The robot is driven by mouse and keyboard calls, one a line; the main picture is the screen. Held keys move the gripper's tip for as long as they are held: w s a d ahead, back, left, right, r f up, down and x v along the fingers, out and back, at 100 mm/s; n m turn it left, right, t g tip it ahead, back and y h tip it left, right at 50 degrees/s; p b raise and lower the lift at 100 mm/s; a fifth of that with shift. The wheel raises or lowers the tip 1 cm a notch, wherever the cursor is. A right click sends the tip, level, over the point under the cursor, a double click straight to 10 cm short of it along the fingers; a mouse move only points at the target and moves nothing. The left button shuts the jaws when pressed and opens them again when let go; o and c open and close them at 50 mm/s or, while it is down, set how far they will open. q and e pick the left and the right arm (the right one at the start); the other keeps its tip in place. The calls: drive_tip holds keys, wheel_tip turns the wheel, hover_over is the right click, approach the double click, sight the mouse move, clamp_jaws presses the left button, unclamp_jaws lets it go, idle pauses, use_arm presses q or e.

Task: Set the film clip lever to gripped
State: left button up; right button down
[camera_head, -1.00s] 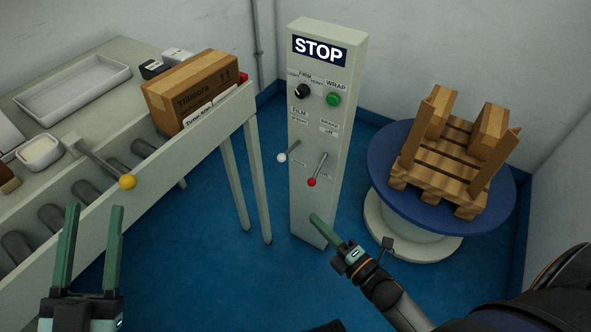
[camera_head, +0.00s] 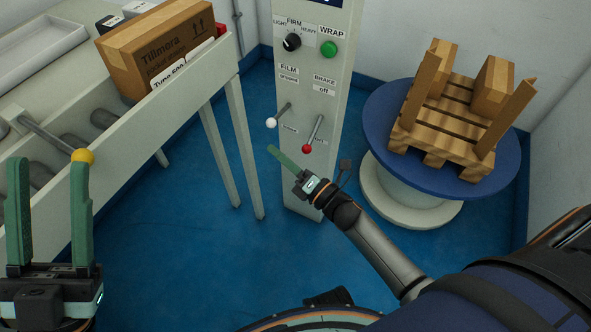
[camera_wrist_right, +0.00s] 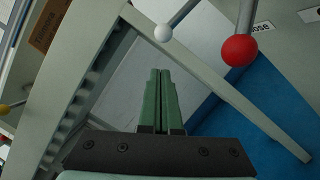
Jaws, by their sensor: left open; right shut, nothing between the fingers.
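The film clip lever, with a white ball end (camera_head: 271,122), sticks out of the control post under the FILM label and slants down to the left. Its white ball also shows in the right wrist view (camera_wrist_right: 163,33). The brake lever, with a red ball (camera_head: 307,149), hangs to its right and shows large in the right wrist view (camera_wrist_right: 240,50). My right gripper (camera_head: 271,149) is shut and empty, just below the white ball and apart from it; its closed fingers also show in the right wrist view (camera_wrist_right: 159,72). My left gripper (camera_head: 48,162) is open and empty at the left.
The control post (camera_head: 300,180) also carries a black knob (camera_head: 292,42) and a green button (camera_head: 329,49). A roller conveyor with a cardboard box (camera_head: 160,50) and a yellow-ball lever (camera_head: 83,156) is at the left. A blue turntable (camera_head: 385,120) with a pallet stands right.

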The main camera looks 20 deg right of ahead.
sight(278, 117)
use_arm(q)
drive_tip(key=shift+f, duration=0.1)
use_arm(e)
drive_tip(key=w, duration=0.1)
drive_tip(key=w+d+r, duration=0.1)
drive_tip(key=shift+w+d+r, duration=0.2)
drive_tip(key=shift+w+r, duration=0.1)
drive_tip(key=shift+w, duration=0.1)
use_arm(q)
wheel_tip(278, 117, up, 4)
drive_tip(key=p, duration=0.4)
drive_tip(key=w+a+f+n+g+y+p, duration=0.1)
drive_tip(key=w+f+n+y+p, duration=0.2)
drive_tip(key=f+y, duration=0.4)
drive_tip(key=w+n, duration=0.1)
drive_tip(key=w, duration=0.1)
drive_tip(key=shift+w+a, duration=0.25)
drive_tip(key=shift+w, duration=0.05)
use_arm(e)
drive_tip(key=r+m, duration=0.2)
drive_tip(key=r, duration=0.1)
drive_tip(key=r+m+h, duration=0.1)
drive_tip(key=shift+w+d+r, duration=0.25)
drive_tip(key=shift+d+r, duration=0.05)
use_arm(q)
drive_tip(key=shift+s, duration=0.1)
use_arm(e)
drive_tip(key=shift+g, duration=0.3)
